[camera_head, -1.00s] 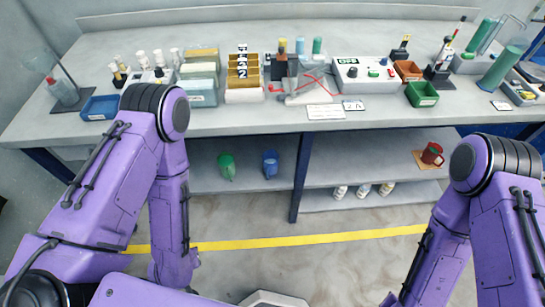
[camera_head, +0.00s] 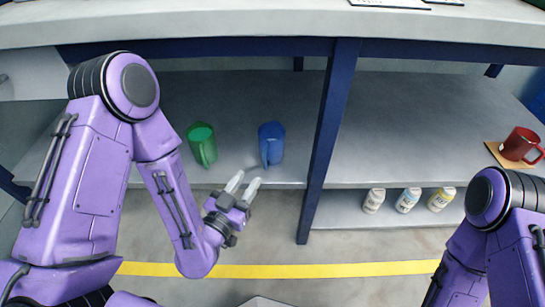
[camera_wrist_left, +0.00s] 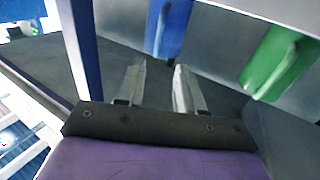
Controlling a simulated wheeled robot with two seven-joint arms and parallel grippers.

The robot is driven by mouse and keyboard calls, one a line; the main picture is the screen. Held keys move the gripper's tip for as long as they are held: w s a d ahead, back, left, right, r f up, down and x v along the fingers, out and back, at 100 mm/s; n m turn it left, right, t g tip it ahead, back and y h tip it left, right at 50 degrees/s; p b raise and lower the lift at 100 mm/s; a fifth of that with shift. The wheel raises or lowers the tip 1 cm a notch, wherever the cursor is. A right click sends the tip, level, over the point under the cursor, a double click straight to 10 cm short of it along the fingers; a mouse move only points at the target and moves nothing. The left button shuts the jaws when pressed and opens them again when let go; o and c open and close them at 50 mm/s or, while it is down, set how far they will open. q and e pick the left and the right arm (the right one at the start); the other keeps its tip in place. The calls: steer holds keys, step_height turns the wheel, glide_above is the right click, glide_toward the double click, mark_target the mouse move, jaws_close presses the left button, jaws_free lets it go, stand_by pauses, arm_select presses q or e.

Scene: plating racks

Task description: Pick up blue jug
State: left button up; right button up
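The blue jug (camera_head: 271,143) stands upright on the shelf under the bench, left of the dark blue post. A green jug (camera_head: 202,144) stands just left of it. My left gripper (camera_head: 243,186) is open and empty at the shelf's front edge, below the blue jug and apart from it. In the left wrist view the blue jug (camera_wrist_left: 168,25) is beyond the two open fingertips (camera_wrist_left: 158,72), its top cut off by the frame. The green jug (camera_wrist_left: 279,62) is to its right. My right arm shows at the right edge, but its gripper is out of view.
A dark blue post (camera_head: 329,140) splits the shelf (camera_head: 420,150) right of the blue jug. A red mug (camera_head: 519,143) sits on a coaster at the far right. Several bottles (camera_head: 408,200) stand on a lower shelf. The bench top (camera_head: 200,22) overhangs the shelf.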

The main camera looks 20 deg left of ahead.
mark_target(264, 158)
arm_select(q)
steer(key=w, duration=0.3)
steer(key=w+d, duration=0.1)
steer(key=w, duration=0.2)
steer(key=w+d, duration=0.1)
steer(key=w, duration=0.2)
steer(key=shift+w+b, duration=0.25)
steer(key=shift+b, duration=0.05)
jaws_close()
